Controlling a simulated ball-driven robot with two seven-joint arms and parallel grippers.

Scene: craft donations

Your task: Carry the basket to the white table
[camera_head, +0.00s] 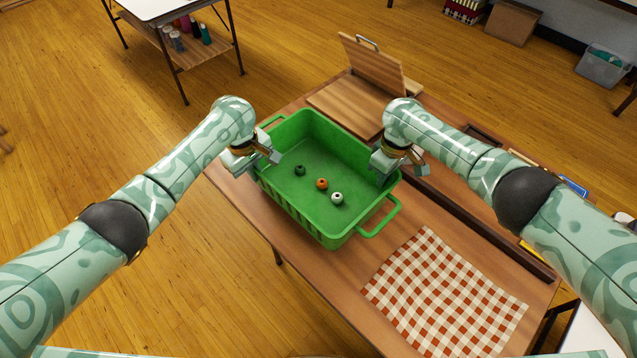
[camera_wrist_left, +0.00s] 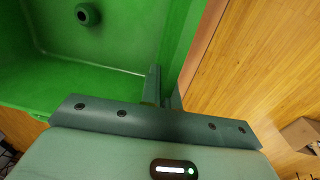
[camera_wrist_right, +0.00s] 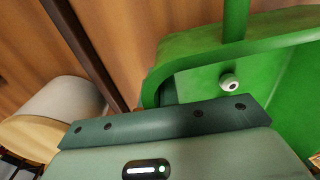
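The green basket (camera_head: 315,212) is at the wooden table's left side, upright; I cannot tell whether it touches the tabletop. Inside lie a dark green (camera_head: 299,170), an orange (camera_head: 321,184) and a white ring-like piece (camera_head: 337,198). My left gripper (camera_head: 272,157) is at the basket's left wall; in the left wrist view its fingers (camera_wrist_left: 163,92) close around the rim. My right gripper (camera_head: 402,168) is at the opposite wall; its fingers are mostly hidden, but seem closed on the wall (camera_wrist_right: 153,85). The white table (camera_head: 150,8) is at the top left, partly cut off.
The wooden table (camera_head: 350,268) also holds a checked cloth (camera_head: 445,297) in front and a hinged wooden board (camera_head: 372,68) behind the basket. Open floor (camera_head: 110,140) lies between the tables. A clear bin (camera_head: 602,66) and a cardboard box (camera_head: 512,22) stand at the upper right.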

